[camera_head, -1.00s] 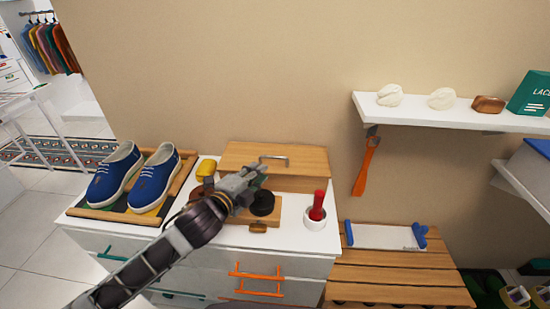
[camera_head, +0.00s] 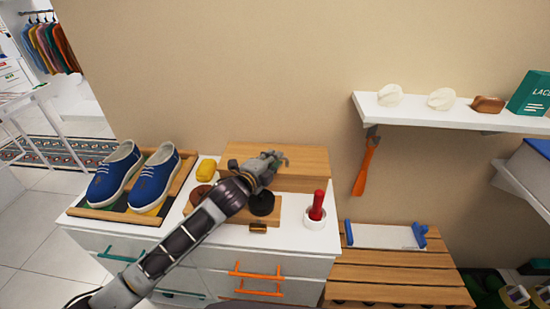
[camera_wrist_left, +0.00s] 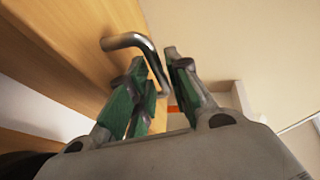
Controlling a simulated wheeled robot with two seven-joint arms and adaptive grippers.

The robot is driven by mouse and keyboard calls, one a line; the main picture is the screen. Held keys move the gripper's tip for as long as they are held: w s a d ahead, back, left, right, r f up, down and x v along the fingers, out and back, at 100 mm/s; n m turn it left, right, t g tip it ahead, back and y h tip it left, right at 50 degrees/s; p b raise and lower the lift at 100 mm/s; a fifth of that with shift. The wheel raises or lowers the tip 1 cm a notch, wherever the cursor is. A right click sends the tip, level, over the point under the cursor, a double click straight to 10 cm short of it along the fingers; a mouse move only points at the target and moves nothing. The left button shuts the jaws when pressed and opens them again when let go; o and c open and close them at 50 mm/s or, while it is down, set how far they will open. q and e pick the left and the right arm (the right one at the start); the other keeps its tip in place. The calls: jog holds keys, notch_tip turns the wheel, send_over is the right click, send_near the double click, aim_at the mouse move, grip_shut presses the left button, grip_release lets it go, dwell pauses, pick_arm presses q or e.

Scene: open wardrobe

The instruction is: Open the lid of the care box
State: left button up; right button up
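The care box (camera_head: 312,162) is a light wooden box at the back of the white cabinet, against the wall. Its lid looks closed. My left gripper (camera_head: 277,159) is over the lid, where the metal handle was seen, and hides most of that handle. In the left wrist view the bent metal handle (camera_wrist_left: 128,40) stands out from the wooden lid (camera_wrist_left: 70,30). One end of it reaches between the green-padded fingers of my left gripper (camera_wrist_left: 160,75). The fingers are apart, and I see no firm grip on the handle. My right gripper is not in view.
Blue shoes (camera_head: 155,180) stand on a tray at left. A yellow sponge (camera_head: 207,170), a black round tin (camera_head: 262,203), a small brush (camera_head: 258,228) and a white cup with a red-handled tool (camera_head: 317,207) surround my forearm. A wall shelf (camera_head: 450,113) is at right.

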pick_arm(q)
jog(key=shift+x, duration=0.8)
jog(key=shift+c, duration=0.3)
grip_shut()
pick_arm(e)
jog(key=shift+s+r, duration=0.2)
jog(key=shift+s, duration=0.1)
